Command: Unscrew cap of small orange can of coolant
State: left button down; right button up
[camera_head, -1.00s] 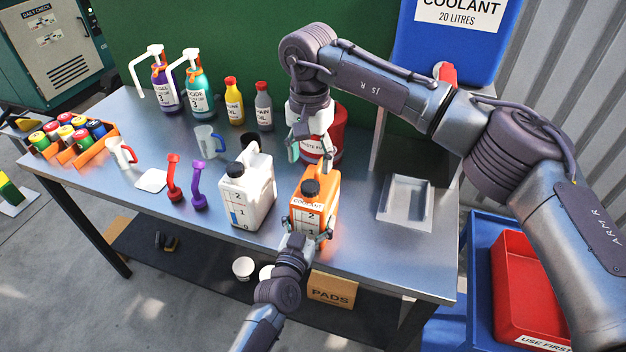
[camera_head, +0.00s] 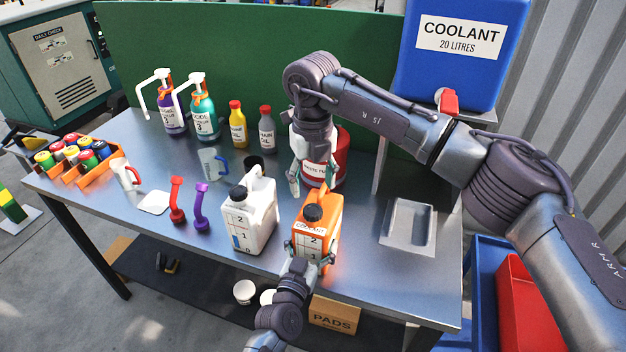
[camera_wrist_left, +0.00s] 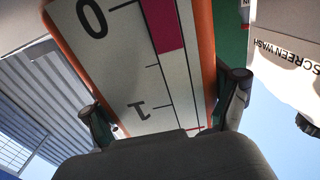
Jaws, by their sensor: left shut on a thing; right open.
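The small orange can of coolant (camera_head: 326,215) stands upright near the front edge of the bench, with its black cap (camera_head: 313,213) on top. My left gripper (camera_head: 312,258) is shut on the can's lower body from the front. In the left wrist view the can's label with a scale (camera_wrist_left: 150,60) fills the middle, between the two fingers (camera_wrist_left: 165,105). My right gripper (camera_head: 309,182) is open and empty, pointing down above and behind the can, in front of a red container (camera_head: 340,160). It is apart from the cap.
A white jug (camera_head: 262,215) stands close to the left of the can and shows as screen wash in the left wrist view (camera_wrist_left: 290,50). A grey tray (camera_head: 425,222) lies to the right. Bare bench lies between can and tray.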

aim_at(313, 210)
jog(key=m, duration=0.4)
jog(key=shift+m, duration=0.3)
jog(key=m, duration=0.4)
jog(key=shift+m, duration=0.3)
jog(key=m, duration=0.7)
jog(key=shift+f+m, duration=0.4)
jog(key=shift+f, duration=3.65)
